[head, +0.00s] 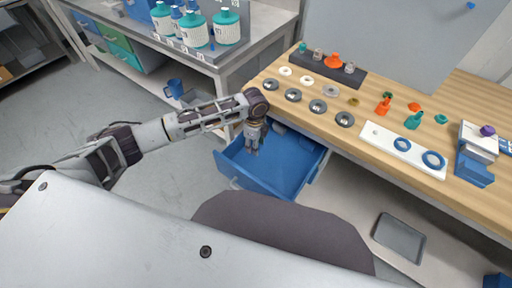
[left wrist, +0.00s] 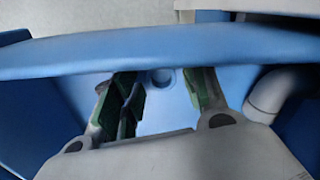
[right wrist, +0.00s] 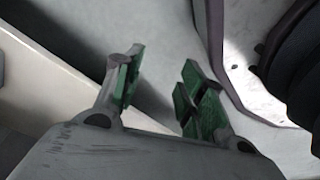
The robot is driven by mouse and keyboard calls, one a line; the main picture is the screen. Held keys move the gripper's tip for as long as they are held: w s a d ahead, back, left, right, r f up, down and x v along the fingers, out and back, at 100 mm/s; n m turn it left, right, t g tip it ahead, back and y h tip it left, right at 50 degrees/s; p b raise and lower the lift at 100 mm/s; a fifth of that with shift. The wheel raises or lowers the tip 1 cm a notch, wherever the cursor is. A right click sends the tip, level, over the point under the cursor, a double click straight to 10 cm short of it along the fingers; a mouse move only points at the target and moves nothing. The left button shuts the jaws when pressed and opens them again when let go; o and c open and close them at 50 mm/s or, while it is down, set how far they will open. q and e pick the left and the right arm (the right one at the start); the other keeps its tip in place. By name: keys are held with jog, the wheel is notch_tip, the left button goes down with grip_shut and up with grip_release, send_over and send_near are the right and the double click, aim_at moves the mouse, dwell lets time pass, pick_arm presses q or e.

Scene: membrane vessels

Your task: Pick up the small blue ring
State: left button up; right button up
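The small blue ring (head: 403,144) lies on a white plate (head: 376,134) on the wooden bench, left of a larger blue ring (head: 433,160). My left gripper (head: 254,150) points down over the open blue drawer, well left of the ring. In the left wrist view, its green-padded fingers (left wrist: 165,95) are apart with nothing seen between them, and a blue drawer edge (left wrist: 150,50) crosses at their tips. My right gripper (right wrist: 163,85) is open and empty in the right wrist view, and it is not seen in the head view.
The blue drawer (head: 272,174) stands out below the bench (head: 352,97). Grey discs (head: 318,106), orange and teal parts (head: 383,105) and a dark rack (head: 325,69) crowd the bench left of and behind the plate. A blue-and-white device (head: 476,168) stands right of it.

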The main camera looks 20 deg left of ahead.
pick_arm(q)
jog(key=c, duration=0.4)
pick_arm(e)
jog(key=shift+d, duration=0.35)
pick_arm(q)
jog(key=shift+r, duration=0.1)
pick_arm(e)
jog(key=shift+d, duration=0.25)
pick_arm(q)
jog(key=shift+r, duration=0.85)
jog(key=shift+r+p, duration=1.55)
jog(key=shift+r, duration=6.55)
pick_arm(e)
jog(key=s+d+f, duration=0.3)
jog(key=s, duration=0.2)
jog(key=shift+f, duration=0.2)
